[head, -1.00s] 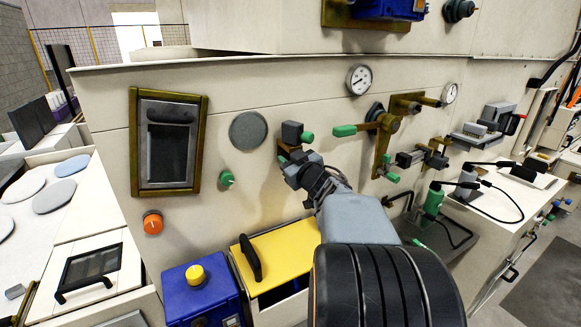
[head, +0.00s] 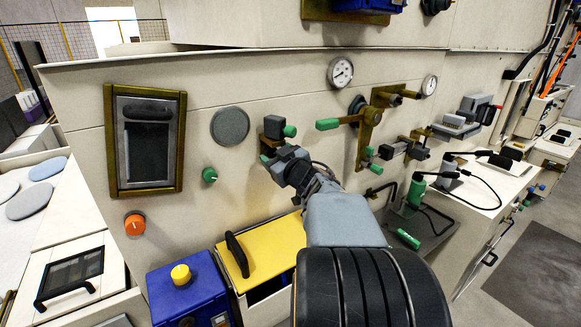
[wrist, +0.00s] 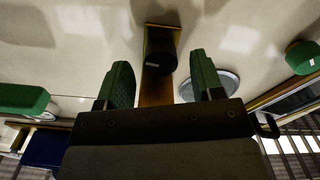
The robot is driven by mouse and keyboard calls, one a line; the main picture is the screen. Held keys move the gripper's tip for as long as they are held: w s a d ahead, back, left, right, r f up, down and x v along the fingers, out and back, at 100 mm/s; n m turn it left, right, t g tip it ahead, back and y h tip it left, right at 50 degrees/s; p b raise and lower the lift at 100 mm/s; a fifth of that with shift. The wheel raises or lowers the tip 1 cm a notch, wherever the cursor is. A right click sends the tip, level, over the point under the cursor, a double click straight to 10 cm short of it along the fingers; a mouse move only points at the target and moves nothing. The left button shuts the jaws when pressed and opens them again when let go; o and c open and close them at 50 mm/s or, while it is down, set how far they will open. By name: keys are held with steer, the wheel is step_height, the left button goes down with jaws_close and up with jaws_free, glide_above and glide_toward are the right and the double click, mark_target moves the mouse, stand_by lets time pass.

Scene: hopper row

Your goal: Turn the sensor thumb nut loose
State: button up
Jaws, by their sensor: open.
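The sensor is a dark block (head: 273,127) on a narrow brass bracket on the pale wall panel, in the middle of the head view. My gripper (head: 270,158) is just below the block. In the wrist view my gripper (wrist: 163,85) is open, its two green pads apart with nothing held between them. Beyond them a black cylindrical part (wrist: 161,50) sits on the brass bracket (wrist: 155,92). I cannot make out the green nut in the wrist view.
A grey disc (head: 230,126) and a small green knob (head: 209,175) are left of the sensor. A green-handled lever (head: 328,124) is close on the right, under a gauge (head: 340,72). A yellow-lidded bin (head: 272,246) and blue box (head: 187,289) stand below.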

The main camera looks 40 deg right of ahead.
steer(key=s+a, duration=0.1)
steer(key=s, duration=1.1)
steer(key=shift+s+a+b, duration=0.15)
steer(key=shift+a+b, duration=0.2)
steer(key=shift+a, duration=0.05)
